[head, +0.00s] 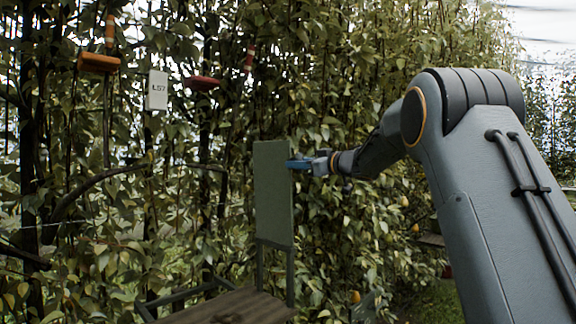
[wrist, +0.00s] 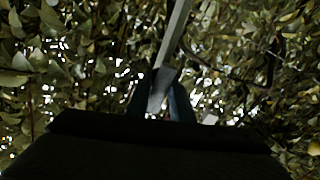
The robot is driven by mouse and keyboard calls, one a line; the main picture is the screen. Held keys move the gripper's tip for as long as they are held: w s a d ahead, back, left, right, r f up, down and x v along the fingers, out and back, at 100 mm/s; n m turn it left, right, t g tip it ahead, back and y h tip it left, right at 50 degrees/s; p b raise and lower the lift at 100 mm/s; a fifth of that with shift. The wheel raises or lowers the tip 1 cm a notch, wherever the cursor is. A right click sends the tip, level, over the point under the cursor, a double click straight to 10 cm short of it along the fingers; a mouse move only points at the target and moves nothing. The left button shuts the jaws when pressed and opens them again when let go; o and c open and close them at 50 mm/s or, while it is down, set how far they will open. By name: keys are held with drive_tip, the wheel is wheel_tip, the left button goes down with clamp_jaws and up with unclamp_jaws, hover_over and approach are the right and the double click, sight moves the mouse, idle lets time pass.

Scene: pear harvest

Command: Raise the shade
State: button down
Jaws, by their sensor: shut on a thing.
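The shade (head: 272,195) is a flat grey-green panel. It stands upright in the middle of the head view, above a dark frame with thin posts. My gripper (head: 296,163) reaches in from the right and is shut on the panel's right edge, near its upper part. In the wrist view, the two dark fingers of my gripper (wrist: 160,98) close around the pale edge of the shade (wrist: 176,32), which runs up and out of the picture. The panel's far side is hidden.
A wooden slatted surface (head: 225,308) lies below the panel. Dense pear foliage stands close behind. At upper left hang a white tag marked L57 (head: 157,91), an orange bar (head: 99,62) and a red one (head: 203,83). A few yellow pears (head: 355,297) show at right.

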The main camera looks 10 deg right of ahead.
drive_tip(key=shift+d, duration=0.1)
drive_tip(key=c, duration=1.7)
unclamp_jaws()
drive_tip(key=shift+d, duration=0.1)
drive_tip(key=shift+b+v, duration=1.75)
drive_tip(key=shift+v, duration=2.15)
